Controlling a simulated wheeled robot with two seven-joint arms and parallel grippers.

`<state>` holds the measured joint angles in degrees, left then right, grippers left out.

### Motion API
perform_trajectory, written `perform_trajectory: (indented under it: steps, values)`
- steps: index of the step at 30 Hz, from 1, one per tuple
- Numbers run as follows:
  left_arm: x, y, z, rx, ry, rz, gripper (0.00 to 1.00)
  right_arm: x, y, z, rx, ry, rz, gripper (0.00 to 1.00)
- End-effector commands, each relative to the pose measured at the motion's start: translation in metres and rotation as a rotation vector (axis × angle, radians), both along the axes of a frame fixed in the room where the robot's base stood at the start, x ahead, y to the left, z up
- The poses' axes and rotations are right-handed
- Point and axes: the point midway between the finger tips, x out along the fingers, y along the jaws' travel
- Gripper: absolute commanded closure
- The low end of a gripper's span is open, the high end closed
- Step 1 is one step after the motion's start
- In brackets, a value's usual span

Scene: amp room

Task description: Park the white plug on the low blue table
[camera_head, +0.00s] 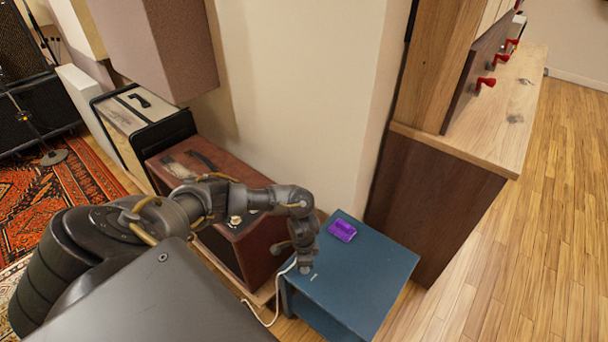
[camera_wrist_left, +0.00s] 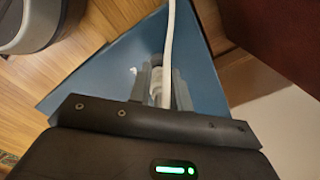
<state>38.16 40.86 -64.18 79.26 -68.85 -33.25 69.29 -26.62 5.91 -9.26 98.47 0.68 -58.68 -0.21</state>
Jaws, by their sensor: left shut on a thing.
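The low blue table (camera_head: 365,278) stands at the lower middle of the head view. My left gripper (camera_head: 305,268) points down over its left part, close to the top; I cannot tell whether it touches. In the left wrist view the gripper's fingers (camera_wrist_left: 161,88) are shut on the white plug (camera_wrist_left: 157,93), which is mostly hidden between them. The plug's white cord (camera_wrist_left: 169,45) runs away from the fingers and, in the head view, hangs off the table's left edge in a loop (camera_head: 262,318). The blue top also fills the wrist view's middle (camera_wrist_left: 105,75). My right gripper is out of view.
A purple object (camera_head: 342,231) lies on the table's back part. A small white mark (camera_head: 314,277) shows beside the gripper. A red-brown amp (camera_head: 255,243) stands close left, and a wooden cabinet (camera_head: 435,200) behind right. The table's right part is clear.

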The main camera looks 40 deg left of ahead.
Motion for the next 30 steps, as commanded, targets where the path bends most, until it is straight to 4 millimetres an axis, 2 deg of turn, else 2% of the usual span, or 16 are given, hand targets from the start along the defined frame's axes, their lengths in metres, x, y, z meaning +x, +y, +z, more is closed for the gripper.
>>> perform_trajectory:
  steps: [14, 15, 20, 30]
  values:
    - [-0.0002, 0.0001, -0.0074, 0.001, 0.001, 0.0, 1.0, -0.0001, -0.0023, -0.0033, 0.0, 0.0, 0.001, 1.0]
    - [-0.0001, 0.0001, -0.007, 0.0, 0.0, 0.0, 0.77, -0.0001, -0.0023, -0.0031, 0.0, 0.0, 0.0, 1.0]
    - [-0.0001, 0.0001, -0.0069, 0.0, 0.0, 0.0, 0.56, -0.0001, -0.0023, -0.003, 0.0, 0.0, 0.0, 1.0]
    - [0.0, 0.0001, -0.0069, 0.0, 0.0, 0.0, 0.55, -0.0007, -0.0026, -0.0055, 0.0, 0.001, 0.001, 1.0]
